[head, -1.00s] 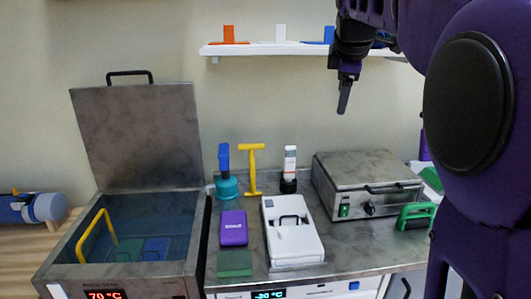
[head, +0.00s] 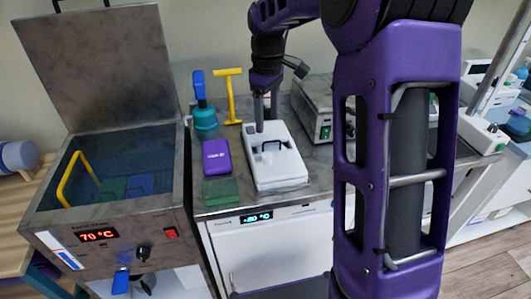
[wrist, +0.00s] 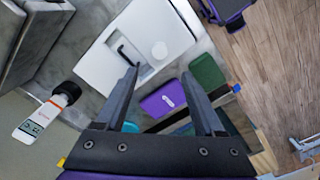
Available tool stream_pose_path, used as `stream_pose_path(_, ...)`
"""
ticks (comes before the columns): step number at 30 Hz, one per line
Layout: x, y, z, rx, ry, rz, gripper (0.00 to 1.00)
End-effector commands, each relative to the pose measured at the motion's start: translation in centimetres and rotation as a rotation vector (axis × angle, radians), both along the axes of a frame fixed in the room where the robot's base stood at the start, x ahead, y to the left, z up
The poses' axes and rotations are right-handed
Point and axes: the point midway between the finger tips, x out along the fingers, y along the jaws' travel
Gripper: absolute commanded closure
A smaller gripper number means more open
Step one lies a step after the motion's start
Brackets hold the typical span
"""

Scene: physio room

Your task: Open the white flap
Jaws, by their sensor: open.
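The white flap (head: 283,170) is the flat top of a white box on the steel counter, with a black bar handle (head: 271,145) set in a recess. It lies shut. My gripper (head: 265,122) is open and empty, pointing down over the far end of the box. In the wrist view my gripper (wrist: 160,78) has its two fingers spread, with the left fingertip near the handle (wrist: 127,56) in the picture. The white flap (wrist: 165,22) fills the upper middle there. I cannot tell whether a finger touches anything.
A purple box (head: 216,156) and a green block (head: 221,191) lie left of the white box. A teal-and-blue tool (head: 204,115) and a yellow T-handle (head: 229,95) stand behind. A steel appliance (head: 312,100) is at right, an open water bath (head: 118,178) at left.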

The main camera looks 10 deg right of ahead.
Motion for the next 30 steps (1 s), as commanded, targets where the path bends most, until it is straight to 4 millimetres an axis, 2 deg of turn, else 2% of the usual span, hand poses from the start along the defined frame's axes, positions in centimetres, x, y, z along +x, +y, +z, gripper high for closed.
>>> stream_pose_path(1, -0.1, 0.0, -1.4, 0.0, 0.003, 0.0, 0.3)
stream_pose_path(9, -0.1, 0.0, -7.2, -0.001, 0.004, 0.002, 0.3)
stream_pose_path(15, 0.0, 0.0, -10.5, 0.0, 0.001, 0.002, 0.3)
stream_pose_path(21, 0.0, 0.0, -11.9, -0.001, -0.001, 0.002, 0.3)
stream_pose_path(30, 0.0, 0.0, -12.1, -0.001, -0.002, 0.002, 0.3)
